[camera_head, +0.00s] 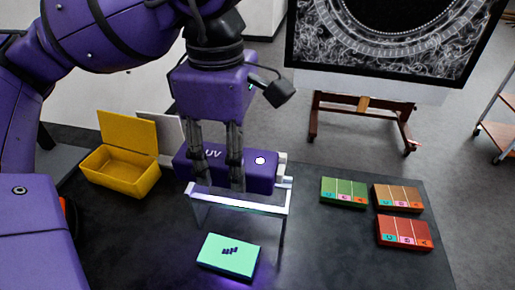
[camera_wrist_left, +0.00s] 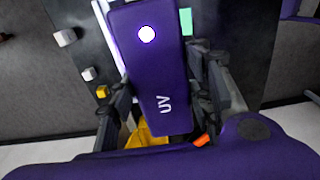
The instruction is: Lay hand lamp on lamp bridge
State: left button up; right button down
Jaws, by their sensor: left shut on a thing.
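The hand lamp (camera_head: 262,178) is a purple bar marked UV with a round white button, and it lies lengthwise left to right. My left gripper (camera_head: 221,183) points down and is shut on the hand lamp, one finger on each side, as the left wrist view also shows on the lamp (camera_wrist_left: 160,75). The lamp bridge (camera_head: 240,203) is a pale frame with clear legs on the dark table. The lamp is over the bridge's top; I cannot tell whether it touches. A mint-green block (camera_head: 229,256) with dark marks lies in front of the bridge, with violet light beside it.
An open yellow box (camera_head: 122,170) stands on the left of the table. Green (camera_head: 344,191), brown (camera_head: 398,197) and red (camera_head: 404,232) labelled blocks lie on the right. A large screen on a wooden stand (camera_head: 362,105) is behind.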

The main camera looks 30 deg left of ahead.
pick_arm(q)
jog(key=w+f, duration=0.4)
jog(key=f, duration=0.5)
jog(key=shift+a, duration=0.3)
jog(key=o, duration=1.4)
jog(key=shift+r, duration=0.1)
notch_tip(320, 180, up, 12)
jog(key=shift+r, duration=0.2)
